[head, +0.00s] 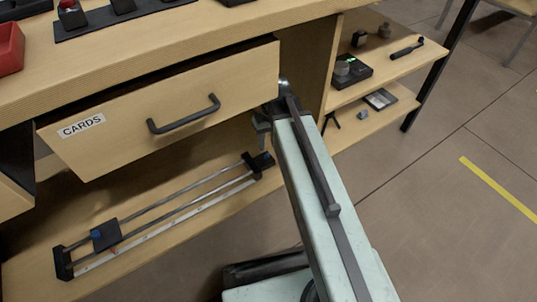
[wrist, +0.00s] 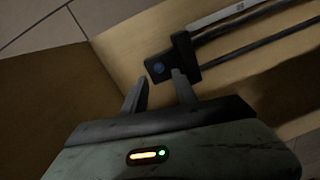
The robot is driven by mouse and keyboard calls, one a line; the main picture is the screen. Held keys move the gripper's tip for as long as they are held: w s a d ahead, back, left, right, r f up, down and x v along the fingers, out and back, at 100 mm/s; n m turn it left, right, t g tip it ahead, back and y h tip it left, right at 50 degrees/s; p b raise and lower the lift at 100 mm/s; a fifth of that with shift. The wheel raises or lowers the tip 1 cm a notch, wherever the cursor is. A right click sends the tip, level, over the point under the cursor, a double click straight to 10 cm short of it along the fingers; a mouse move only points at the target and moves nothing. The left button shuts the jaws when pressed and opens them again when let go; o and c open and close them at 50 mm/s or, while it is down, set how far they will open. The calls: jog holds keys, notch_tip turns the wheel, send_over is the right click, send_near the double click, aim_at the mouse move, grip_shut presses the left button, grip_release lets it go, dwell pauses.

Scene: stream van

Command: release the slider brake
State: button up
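The slider (head: 160,220) lies on the low shelf: two rails between black end blocks, beside a pale scale strip. At the right end is a black end block (head: 256,165) with a small dark box. In the wrist view this box (wrist: 158,68) carries a round blue button, beside the end block (wrist: 185,50). No label shows which part is the brake. My gripper (wrist: 160,88) is open and empty, its fingertips just short of the box. In the head view my gripper (head: 262,122) is partly hidden by my arm.
A drawer marked CARDS (head: 165,115) stands partly open above the slider, close to my gripper. A side panel (wrist: 50,105) shows left of my gripper. Shelves at the right hold a black device (head: 350,72) and small items. The floor at the right is clear.

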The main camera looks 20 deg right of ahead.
aim_at(267, 154)
jog(key=f+b, duration=0.2)
jog(key=f, duration=0.1)
jog(key=f+b, duration=0.3)
jog(key=shift+s+a+f, duration=0.1)
jog(key=shift+a, duration=0.1)
grip_shut()
jog(key=shift+w+a+r+g, duration=0.1)
jog(key=shift+w+r+g, duration=0.1)
jog(key=shift+w+g, duration=0.4)
jog(key=shift+w+a+g+h, duration=0.1)
jog(key=shift+g+h, duration=0.3)
jog(key=shift+g, duration=0.1)
